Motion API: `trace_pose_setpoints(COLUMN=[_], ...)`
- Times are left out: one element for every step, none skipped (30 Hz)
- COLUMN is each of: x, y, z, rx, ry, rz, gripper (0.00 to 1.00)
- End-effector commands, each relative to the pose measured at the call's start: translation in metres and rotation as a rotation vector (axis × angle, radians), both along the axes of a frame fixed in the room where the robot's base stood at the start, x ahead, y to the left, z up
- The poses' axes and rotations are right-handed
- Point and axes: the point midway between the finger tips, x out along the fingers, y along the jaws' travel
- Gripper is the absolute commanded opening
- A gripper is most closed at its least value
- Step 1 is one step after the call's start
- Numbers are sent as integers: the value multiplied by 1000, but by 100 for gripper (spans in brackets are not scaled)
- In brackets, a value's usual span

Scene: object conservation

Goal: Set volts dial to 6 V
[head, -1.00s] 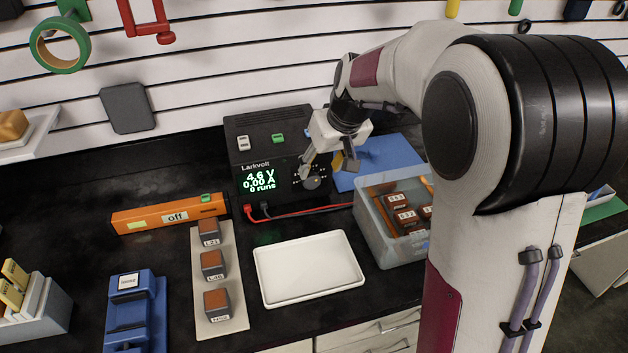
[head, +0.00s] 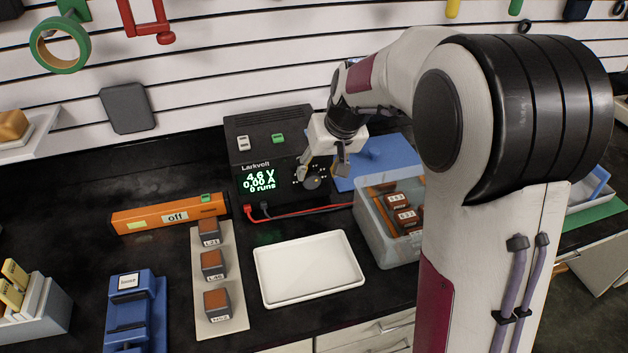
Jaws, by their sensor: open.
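The black Larkvolt power supply (head: 250,143) stands at the back of the bench. Its green display (head: 259,182) reads 4.6 V, 0.00 A and 0 runs. A round grey dial (head: 313,183) sits on the front panel, right of the display, with small marks around it. My gripper (head: 322,174) is in front of the panel at the dial, pointing down, with its fingers apart and nothing between them. One finger is just left of the dial's upper edge, the other to its right. I cannot tell whether either finger touches the dial.
Red and black leads (head: 305,211) run right from the supply towards a clear bin (head: 372,237) of labelled blocks. A white tray (head: 262,280) lies in front. An orange bar marked off (head: 140,219), a strip of blocks (head: 205,328) and a blue fixture (head: 150,312) are left.

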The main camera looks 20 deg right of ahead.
Motion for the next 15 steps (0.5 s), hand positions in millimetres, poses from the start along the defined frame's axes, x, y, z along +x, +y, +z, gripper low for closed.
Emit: trace_pose_setpoints(x=[2,3,5,6,7,9,10,12,13,15,16,17,18,19,20], y=[1,1,2,2,3,3,3,4,4,4,5,5,5,6,6], z=[-6,-10,-13,-16,-19,-24,-27,-30,-34,-37,-40,-42,-44,-46,-49], rx=[0,1,1,1,0,1,0,0,0,0,0,0,0,0,0], ry=[3,4,3,3,2,3,4,3,2,3,3,2,1,1,1], rz=[0,1,1,1,0,1,1,1,1,1,1,1,1,1,1], gripper=[46,46,46,46,46,46,46,46,46,46,46,46,46,46,46])
